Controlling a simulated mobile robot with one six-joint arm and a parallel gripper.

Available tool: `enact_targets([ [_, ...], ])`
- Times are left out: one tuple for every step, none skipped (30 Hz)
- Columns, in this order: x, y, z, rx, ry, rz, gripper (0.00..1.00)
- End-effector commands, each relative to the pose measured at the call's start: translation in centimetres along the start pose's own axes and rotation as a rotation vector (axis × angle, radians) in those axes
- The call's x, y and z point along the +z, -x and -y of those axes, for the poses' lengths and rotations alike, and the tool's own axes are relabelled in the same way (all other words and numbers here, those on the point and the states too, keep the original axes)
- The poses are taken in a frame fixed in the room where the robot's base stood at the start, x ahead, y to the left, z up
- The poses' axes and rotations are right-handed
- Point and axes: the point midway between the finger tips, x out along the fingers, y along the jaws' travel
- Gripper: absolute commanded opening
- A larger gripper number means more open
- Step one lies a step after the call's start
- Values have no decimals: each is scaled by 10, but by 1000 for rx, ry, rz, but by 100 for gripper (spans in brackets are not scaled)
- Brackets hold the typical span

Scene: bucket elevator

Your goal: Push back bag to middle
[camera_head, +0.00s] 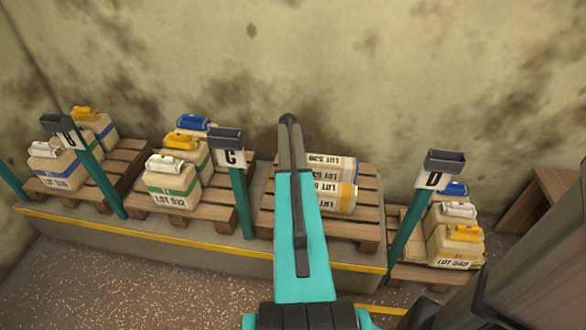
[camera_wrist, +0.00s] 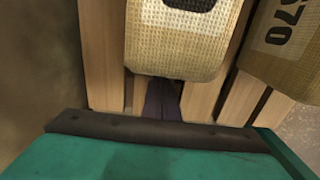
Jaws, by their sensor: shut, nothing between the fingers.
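The back bag (camera_head: 346,163), a pale woven sack, lies on its side near the wall on the pallet right of post C. The front bag (camera_head: 347,195), with a yellow band, lies beside it. In the wrist view, the end of the back bag (camera_wrist: 175,50) fills the upper middle, and the front bag (camera_wrist: 285,45) shows at the right. My gripper (camera_wrist: 164,98) has its dark fingers shut and empty, low over the slats at the back bag's near end. I cannot tell whether they touch it. In the head view, my arm hides the gripper and the bags' left ends.
The pallet (camera_head: 365,228) has bare slats in front of the bags. Post C (camera_head: 240,195) stands left of it and post D (camera_head: 412,225) right of it. Other pallets hold upright bags. The stained wall (camera_head: 400,70) runs close behind.

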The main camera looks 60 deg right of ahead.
Motion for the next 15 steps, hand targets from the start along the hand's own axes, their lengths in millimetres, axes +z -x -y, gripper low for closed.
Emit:
enact_targets([
  [-7,2,0,0,2,0,0],
  [-11,2,1,0,2,0,0],
  [-10,6,0,1,-2,0,0],
  [-9,12,0,3,-3,0,0],
  [-9,17,0,3,-3,0,0],
  [-8,24,0,3,-3,0,0],
  [-8,29,0,2,-3,0,0],
  [-8,34,0,2,-3,0,0],
  [-8,40,0,3,-3,0,0],
  [-9,45,0,3,-3,0,0],
  [-9,50,0,3,-2,0,0],
  [-9,57,0,2,-2,0,0],
  [-8,61,0,2,-2,0,0],
  [-8,66,0,2,-2,0,0],
  [-8,72,0,3,-2,0,0],
])
